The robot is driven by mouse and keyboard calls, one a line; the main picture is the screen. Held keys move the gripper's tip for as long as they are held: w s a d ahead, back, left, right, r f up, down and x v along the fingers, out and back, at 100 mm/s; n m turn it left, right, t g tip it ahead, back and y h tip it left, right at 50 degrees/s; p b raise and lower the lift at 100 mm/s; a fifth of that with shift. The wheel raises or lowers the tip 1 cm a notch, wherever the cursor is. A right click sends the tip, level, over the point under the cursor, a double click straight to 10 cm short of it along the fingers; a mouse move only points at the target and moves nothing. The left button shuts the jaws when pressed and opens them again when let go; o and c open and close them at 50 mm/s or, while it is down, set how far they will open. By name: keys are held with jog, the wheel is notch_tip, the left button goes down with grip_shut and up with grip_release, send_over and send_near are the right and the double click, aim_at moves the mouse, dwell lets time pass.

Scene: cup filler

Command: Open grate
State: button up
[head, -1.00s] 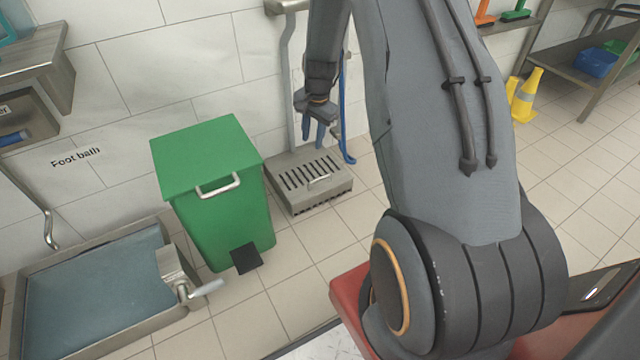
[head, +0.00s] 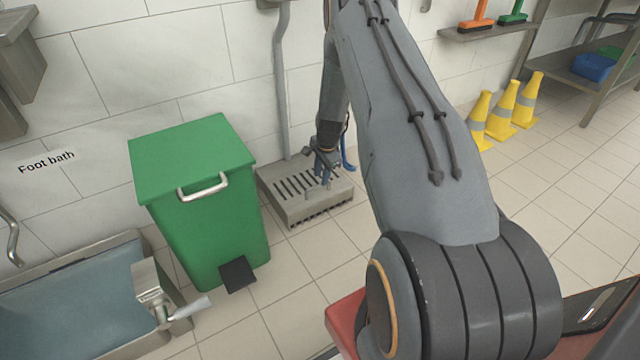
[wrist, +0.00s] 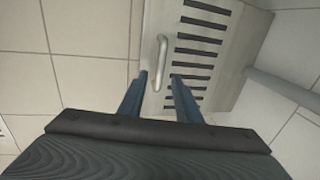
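The grate (head: 290,185) is a grey slotted metal cover on a low box on the floor against the wall, right of the green bin. In the wrist view the grate (wrist: 200,50) shows dark slots and a metal bar handle (wrist: 161,62). My gripper (head: 325,180) is low over the right part of the grate, pointing down. In the wrist view my gripper (wrist: 158,78) has its two blue fingers apart, one on each side of the handle's near end, with nothing clearly held. I cannot tell how far above the handle the fingertips are. The grate looks flat and closed.
A green bin (head: 195,200) with a pedal stands left of the grate. A foot bath basin (head: 70,300) is at the lower left. A grey pipe (head: 281,85) rises behind the grate. Yellow cones (head: 502,110) stand at the right. Tiled floor in front is clear.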

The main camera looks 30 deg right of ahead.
jog(key=f, duration=0.2)
jog(key=f+b, duration=0.1)
jog(key=shift+w+f, duration=0.35)
grip_shut()
jog(key=shift+a+r, duration=0.1)
jog(key=shift+r, duration=0.05)
